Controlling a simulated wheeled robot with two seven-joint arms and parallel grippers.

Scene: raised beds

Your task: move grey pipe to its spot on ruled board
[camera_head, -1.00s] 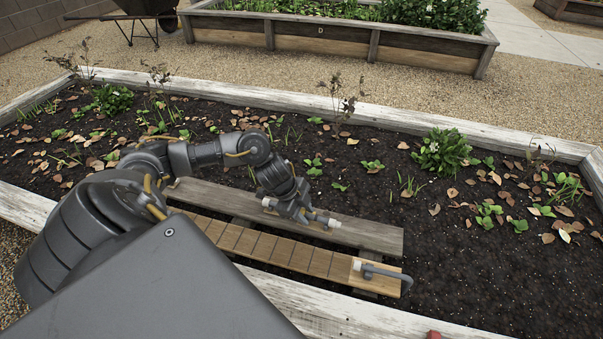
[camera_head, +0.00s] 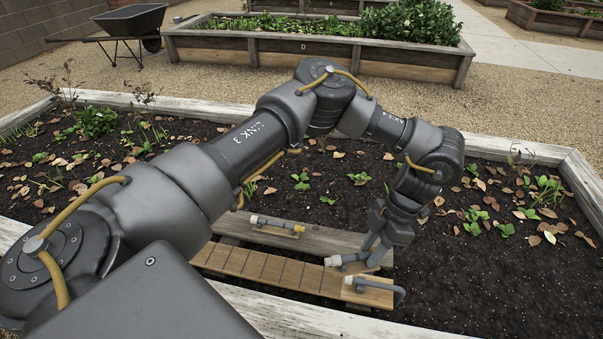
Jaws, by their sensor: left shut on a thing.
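My left gripper (camera_head: 371,256) is shut on a short grey pipe (camera_head: 352,258) with a pale end pointing left. It holds the pipe over the right part of the ruled board (camera_head: 262,268), a brown plank with dark cross lines. The gripper hides the right part of the pipe. Another grey pipe (camera_head: 276,224) lies on the weathered grey plank (camera_head: 318,240) behind the board. A bent grey pipe (camera_head: 384,286) with a pale end sits on the light wood block (camera_head: 370,296) at the board's right end, just below the held pipe. My right gripper is out of view.
The planks lie in a raised bed of dark soil (camera_head: 480,270) with leaves and small plants. Its pale timber edge (camera_head: 270,312) runs along the front. Bare soil is free right of the board. A wheelbarrow (camera_head: 135,22) stands far off.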

